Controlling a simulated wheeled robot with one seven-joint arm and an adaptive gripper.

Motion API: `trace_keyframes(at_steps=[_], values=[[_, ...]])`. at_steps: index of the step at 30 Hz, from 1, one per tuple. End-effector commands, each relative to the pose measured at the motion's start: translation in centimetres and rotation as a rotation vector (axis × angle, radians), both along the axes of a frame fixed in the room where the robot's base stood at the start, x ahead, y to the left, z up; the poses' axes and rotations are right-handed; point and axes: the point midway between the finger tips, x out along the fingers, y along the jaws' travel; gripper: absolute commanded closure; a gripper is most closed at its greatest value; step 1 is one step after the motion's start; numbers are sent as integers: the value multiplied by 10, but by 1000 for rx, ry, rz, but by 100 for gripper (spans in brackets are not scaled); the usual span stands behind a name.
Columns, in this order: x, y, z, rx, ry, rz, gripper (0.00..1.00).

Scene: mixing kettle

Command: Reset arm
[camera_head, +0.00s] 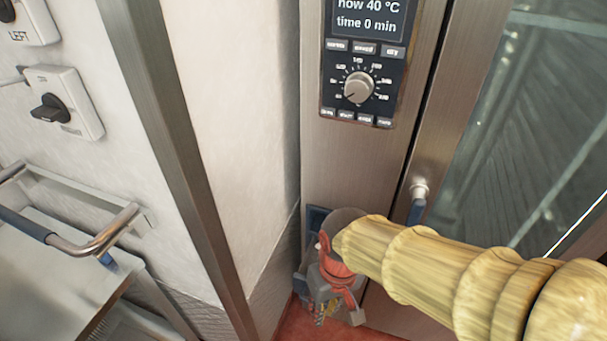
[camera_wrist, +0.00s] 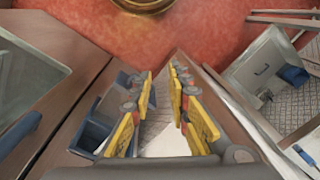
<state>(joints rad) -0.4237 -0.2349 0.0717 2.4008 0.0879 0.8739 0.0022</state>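My arm, in a pale wood-like ribbed cover, reaches in from the right in the head view. My gripper (camera_head: 326,310) is at its end, low in front of the steel appliance (camera_head: 340,170), just left of the glass door (camera_head: 510,130). In the wrist view my gripper (camera_wrist: 161,76) shows two yellow-padded fingers standing apart with nothing between them. Whether the gripper touches the appliance or the wall cannot be told.
A control panel (camera_head: 361,70) with a dial reads "now 40 °C, time 0 min". A blue door handle (camera_head: 416,208) is close above my arm. A metal cart (camera_head: 60,270) stands at left, below a wall switch (camera_head: 64,104). Red floor (camera_wrist: 210,35) is open.

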Motion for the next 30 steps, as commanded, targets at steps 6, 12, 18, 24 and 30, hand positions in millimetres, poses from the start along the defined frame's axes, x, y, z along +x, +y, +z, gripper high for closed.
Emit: trace_keyframes(at_steps=[6,12,18,24,30], values=[[-2,-67,54,-6,-183,-108,82],[-7,-110,101,19,-361,-246,82],[-11,-138,132,22,-471,-352,82],[-11,-145,132,17,-471,-379,82],[-11,-145,132,18,-471,-377,82]])
